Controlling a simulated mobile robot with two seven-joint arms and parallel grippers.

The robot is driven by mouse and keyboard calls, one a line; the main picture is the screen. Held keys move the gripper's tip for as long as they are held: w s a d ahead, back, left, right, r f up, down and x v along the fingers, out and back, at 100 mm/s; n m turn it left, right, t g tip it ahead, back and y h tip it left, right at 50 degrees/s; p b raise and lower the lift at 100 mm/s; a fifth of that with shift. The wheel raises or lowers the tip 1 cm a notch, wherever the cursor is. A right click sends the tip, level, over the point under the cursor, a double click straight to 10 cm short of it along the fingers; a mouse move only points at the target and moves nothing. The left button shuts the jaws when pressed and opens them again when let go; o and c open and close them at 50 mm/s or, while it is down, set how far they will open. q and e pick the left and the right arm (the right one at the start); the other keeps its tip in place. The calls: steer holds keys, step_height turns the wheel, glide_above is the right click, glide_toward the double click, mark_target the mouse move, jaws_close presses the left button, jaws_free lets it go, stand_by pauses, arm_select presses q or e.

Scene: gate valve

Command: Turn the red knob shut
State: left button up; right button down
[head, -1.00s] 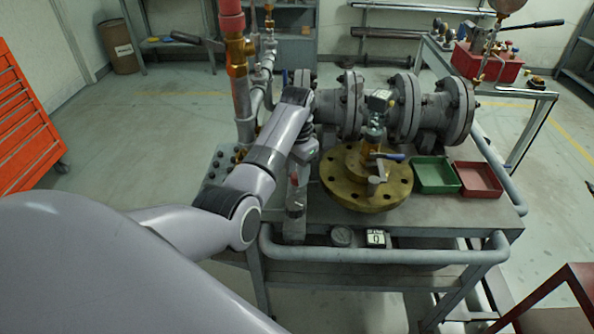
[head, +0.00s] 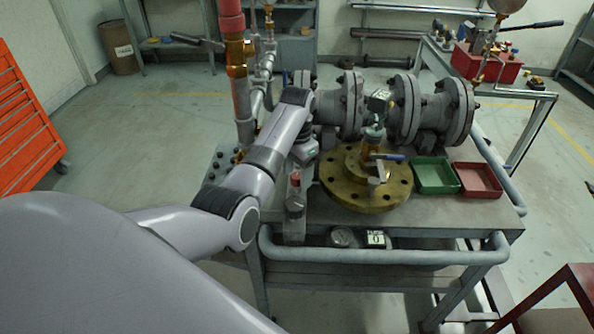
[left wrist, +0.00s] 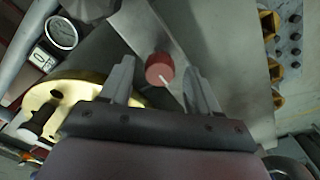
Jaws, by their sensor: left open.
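The red knob (left wrist: 160,69) shows in the left wrist view as a short round cap with a pale pointer mark. It lies between and beyond the two fingers of my left gripper (left wrist: 160,72), which is open, with a gap on both sides. In the head view the red knob (head: 294,180) is a small red spot on top of a grey block at the table's left front. My left gripper (head: 300,166) is above it there, its fingers mostly hidden by the wrist. My right gripper is not in view.
A brass flange (head: 345,195) with a blue-handled valve stands right of the knob. Behind it runs a grey flanged pipe (head: 437,112). Green (head: 436,176) and red (head: 479,180) trays sit to the right. A round gauge (left wrist: 61,32) and a small counter (head: 376,238) are at the front.

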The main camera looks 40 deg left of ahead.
mark_target(297, 176)
arm_select(q)
steer(key=shift+r, duration=3.6)
steer(key=shift+f, duration=0.1)
